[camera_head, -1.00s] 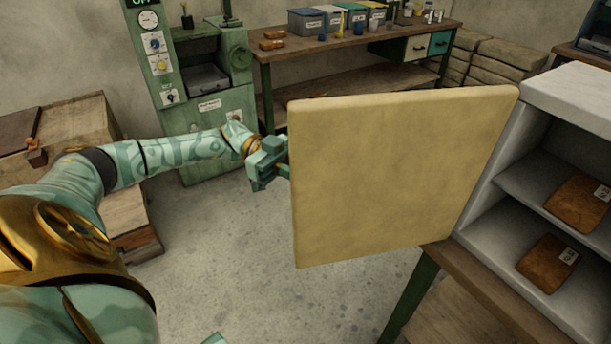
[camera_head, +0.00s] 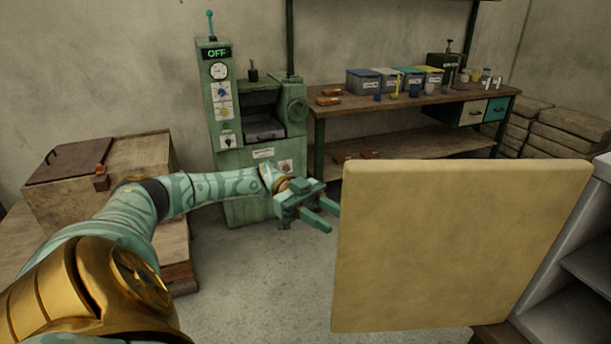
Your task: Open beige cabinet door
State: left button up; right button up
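The beige cabinet door (camera_head: 455,245) stands swung wide open at the lower right, its flat face toward me. It joins the white cabinet (camera_head: 575,285) at its right edge, and part of the cabinet's shelved inside shows. My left gripper (camera_head: 328,217) is just left of the door's free edge. Its two fingers are spread, with nothing seen between them, and a small gap shows between them and the door. My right gripper is not in view.
A green machine (camera_head: 252,130) with an "OFF" display stands at the back. A workbench (camera_head: 410,103) with several bins is right of it. A wooden crate (camera_head: 120,185) is at the left, behind my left arm. Bare floor (camera_head: 260,285) lies between my arm and the door.

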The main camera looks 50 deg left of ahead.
pick_arm(q)
jog(key=s+a+b, duration=0.1)
jog(key=a+b, duration=0.3)
jog(key=a, duration=0.5)
jog(key=shift+a, duration=0.35)
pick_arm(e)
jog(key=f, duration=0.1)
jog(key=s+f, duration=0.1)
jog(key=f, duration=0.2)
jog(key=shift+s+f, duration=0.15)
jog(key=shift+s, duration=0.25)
pick_arm(q)
jog(key=shift+f, duration=0.1)
